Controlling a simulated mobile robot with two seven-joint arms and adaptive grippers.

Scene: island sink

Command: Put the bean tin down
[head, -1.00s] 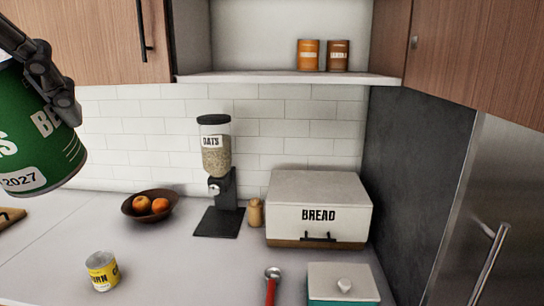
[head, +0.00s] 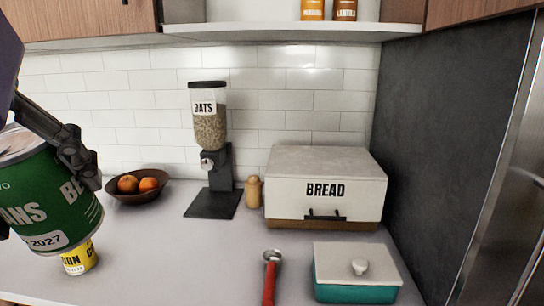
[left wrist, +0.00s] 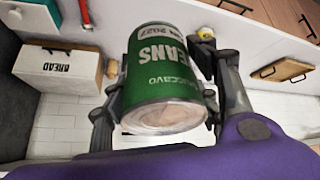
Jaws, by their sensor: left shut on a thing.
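The bean tin (head: 50,200) is green with white lettering and shows at the left of the head view. My left gripper (head: 85,175) is shut on it, with one finger visible along its right side. In the left wrist view the tin (left wrist: 163,75) sits between both fingers of the gripper (left wrist: 160,100), its pale end toward the camera. In the head view the tin partly covers a yellow corn tin (head: 80,260) on the counter. Whether the bean tin touches anything below is unclear. My right gripper is not in view.
The counter (head: 180,260) is clear in the front middle. Behind are a fruit bowl (head: 125,196), an oats dispenser (head: 209,140), a small wooden shaker (head: 253,192) and a bread box (head: 325,190). A red-handled tool (head: 270,280) and a teal lidded box (head: 355,275) lie at front right.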

